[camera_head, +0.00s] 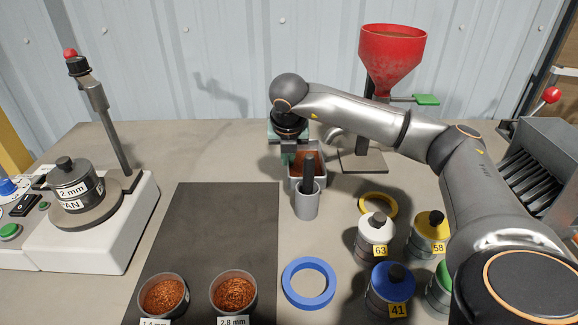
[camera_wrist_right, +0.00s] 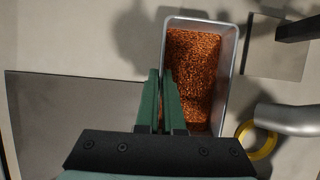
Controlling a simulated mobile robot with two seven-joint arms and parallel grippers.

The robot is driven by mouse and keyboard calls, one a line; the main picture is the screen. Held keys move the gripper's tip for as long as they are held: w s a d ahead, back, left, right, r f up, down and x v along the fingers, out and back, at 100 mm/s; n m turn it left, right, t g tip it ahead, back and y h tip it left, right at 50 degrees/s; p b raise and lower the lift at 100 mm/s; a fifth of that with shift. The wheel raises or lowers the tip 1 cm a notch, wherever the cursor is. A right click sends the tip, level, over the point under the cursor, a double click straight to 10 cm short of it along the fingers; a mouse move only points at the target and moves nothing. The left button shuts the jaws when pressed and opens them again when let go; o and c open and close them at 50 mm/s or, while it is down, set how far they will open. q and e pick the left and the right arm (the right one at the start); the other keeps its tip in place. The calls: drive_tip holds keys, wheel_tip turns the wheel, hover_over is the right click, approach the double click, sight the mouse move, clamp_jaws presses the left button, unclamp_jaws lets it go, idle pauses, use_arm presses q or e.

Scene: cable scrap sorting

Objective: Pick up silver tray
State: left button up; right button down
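The silver tray (camera_head: 323,158) is a rectangular metal tray holding copper-orange granules. It stands behind a grey cup in the head view, which hides part of its front. In the right wrist view the tray (camera_wrist_right: 233,62) lies right of the fingers. My right gripper (camera_head: 287,158) reaches down at the tray's left side. In the wrist view its two green fingers (camera_wrist_right: 161,72) are close together, with the tray's left wall running between them. Whether the tray is off the table cannot be told. My left gripper is not in view.
A grey cup (camera_head: 307,203) with a dark handle stands just in front of the tray. A red funnel (camera_head: 392,52) on a stand is behind it. Lidded jars (camera_head: 375,236), a blue ring (camera_head: 309,284) and a yellow ring (camera_head: 391,205) lie right. A dark mat (camera_head: 215,225) is left.

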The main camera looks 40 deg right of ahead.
drive_tip(key=w+a, duration=0.7)
drive_tip(key=a, duration=0.2)
drive_tip(key=w+a+b, duration=0.1)
drive_tip(key=w+a, duration=0.3)
drive_tip(key=shift+w+a+r, duration=0.2)
drive_tip(key=shift+w+a, duration=0.15)
drive_tip(key=shift+a, duration=0.05)
